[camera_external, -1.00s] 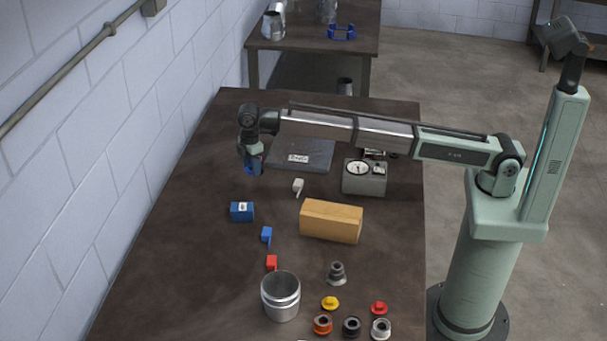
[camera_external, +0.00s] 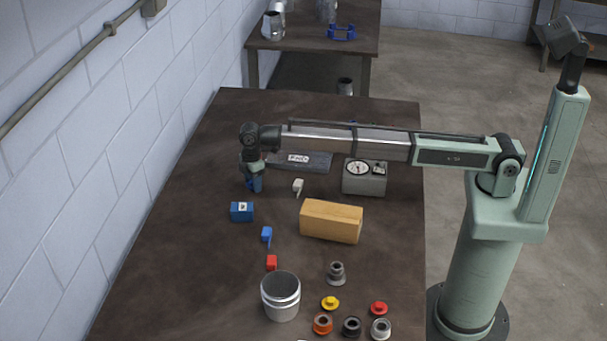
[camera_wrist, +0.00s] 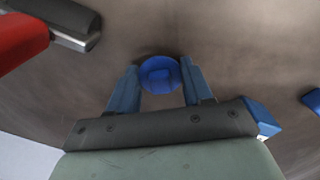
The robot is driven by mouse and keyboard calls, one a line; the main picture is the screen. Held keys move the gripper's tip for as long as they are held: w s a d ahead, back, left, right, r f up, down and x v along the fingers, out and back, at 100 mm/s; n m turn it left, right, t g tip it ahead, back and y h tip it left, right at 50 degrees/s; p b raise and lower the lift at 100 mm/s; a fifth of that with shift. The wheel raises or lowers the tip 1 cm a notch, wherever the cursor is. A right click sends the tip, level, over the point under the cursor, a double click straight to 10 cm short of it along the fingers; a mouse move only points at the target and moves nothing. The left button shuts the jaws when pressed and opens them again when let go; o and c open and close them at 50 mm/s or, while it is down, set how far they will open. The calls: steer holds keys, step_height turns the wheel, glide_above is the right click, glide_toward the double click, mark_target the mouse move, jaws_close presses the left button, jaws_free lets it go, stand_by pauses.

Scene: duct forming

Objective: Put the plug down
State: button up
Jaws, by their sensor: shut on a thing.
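In the external view my gripper (camera_external: 254,186) points down over the far left part of the dark table (camera_external: 190,240), close to the tabletop. The plug cannot be made out from the fingers there. Whether the plug touches the table is unclear.
A blue box (camera_external: 242,211) is just in front of my gripper and a small white piece (camera_external: 298,186) is to its right. A dark plate (camera_external: 305,160) lies behind. A wooden block (camera_external: 331,221) and a metal can (camera_external: 280,296) stand nearer. The table's left side is clear.

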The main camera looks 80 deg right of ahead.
steer(key=o, duration=1)
step_height(320, 180, up, 12)
steer(key=shift+r, duration=0.15)
